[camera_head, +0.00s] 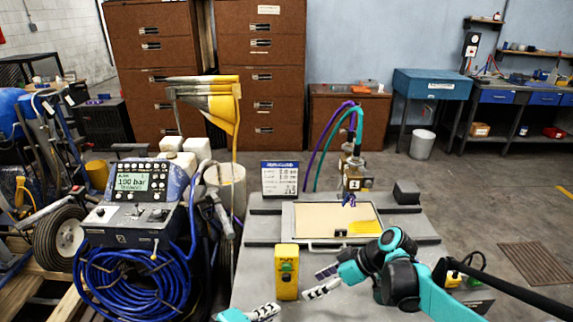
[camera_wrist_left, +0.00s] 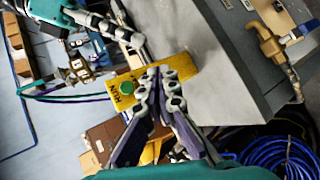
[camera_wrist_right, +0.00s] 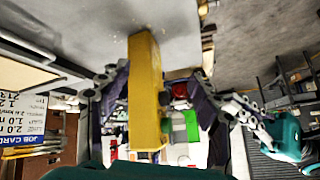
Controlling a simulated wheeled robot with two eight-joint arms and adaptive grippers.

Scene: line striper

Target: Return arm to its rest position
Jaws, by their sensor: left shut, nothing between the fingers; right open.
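My left gripper (camera_head: 276,309) is at the bottom of the head view, in front of the yellow control box (camera_head: 287,272) with its green button. In the left wrist view its fingertips (camera_wrist_left: 161,76) are together and empty, and they overlap the box's face (camera_wrist_left: 182,72) in the picture; contact cannot be told. My right gripper (camera_head: 312,286) is just right of the box. In the right wrist view its fingers (camera_wrist_right: 158,82) are spread, with the box's side (camera_wrist_right: 145,95) showing between them; it is not gripped.
A tray (camera_head: 296,236) with a tan panel and a yellow patch lies beyond the grippers, under a nozzle assembly (camera_head: 354,178). A job card (camera_head: 280,178) stands behind it. A control console (camera_head: 130,183) and coiled blue hose (camera_head: 130,285) are at left. Open floor lies at right.

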